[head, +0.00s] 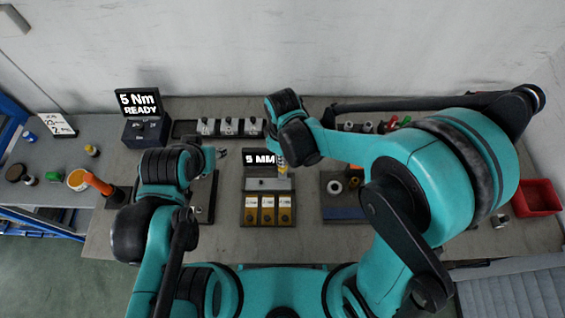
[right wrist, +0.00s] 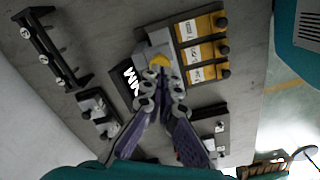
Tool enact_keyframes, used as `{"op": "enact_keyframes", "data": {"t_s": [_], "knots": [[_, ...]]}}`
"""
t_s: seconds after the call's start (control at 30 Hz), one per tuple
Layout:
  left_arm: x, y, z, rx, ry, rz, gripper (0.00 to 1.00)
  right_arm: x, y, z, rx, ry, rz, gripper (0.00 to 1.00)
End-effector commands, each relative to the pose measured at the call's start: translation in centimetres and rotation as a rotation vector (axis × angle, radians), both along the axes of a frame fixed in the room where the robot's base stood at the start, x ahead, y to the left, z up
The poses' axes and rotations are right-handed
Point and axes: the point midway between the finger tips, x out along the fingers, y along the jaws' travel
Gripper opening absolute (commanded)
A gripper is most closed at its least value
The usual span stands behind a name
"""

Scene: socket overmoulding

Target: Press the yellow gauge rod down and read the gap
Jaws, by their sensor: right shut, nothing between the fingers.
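The gauge (head: 256,184) stands mid-table, with a display (head: 260,157) that reads "5 MM" and several yellow labelled blocks (head: 267,209) in front. The yellow gauge rod (right wrist: 158,60) shows as a round yellow top in the right wrist view, just beyond my fingertips. My right gripper (right wrist: 163,88) is shut and empty, pointing at the rod; I cannot tell if it touches. In the head view my right arm's wrist covers part of the gauge. My left gripper (head: 219,153) hangs left of the gauge, too small to read.
A black box with a "5 Nm READY" screen (head: 139,102) stands at the back left. A row of sockets (head: 229,127) lies behind the gauge. A dark tray with rings (head: 340,205) is to the right, and a red bin (head: 537,197) at the far right.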

Motion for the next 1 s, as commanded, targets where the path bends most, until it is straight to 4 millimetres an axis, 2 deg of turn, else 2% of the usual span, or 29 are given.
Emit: {"op": "enact_keyframes", "data": {"t_s": [0.5,1.0], "knots": [[0.0,0.0,2.6,0.000,0.000,0.000,0.39,0.0,0.0,3.4,0.000,0.000,0.000,0.00],[0.0,0.0,2.7,0.000,0.000,0.000,0.39,0.0,0.0,3.6,0.000,0.000,0.000,0.00]]}}
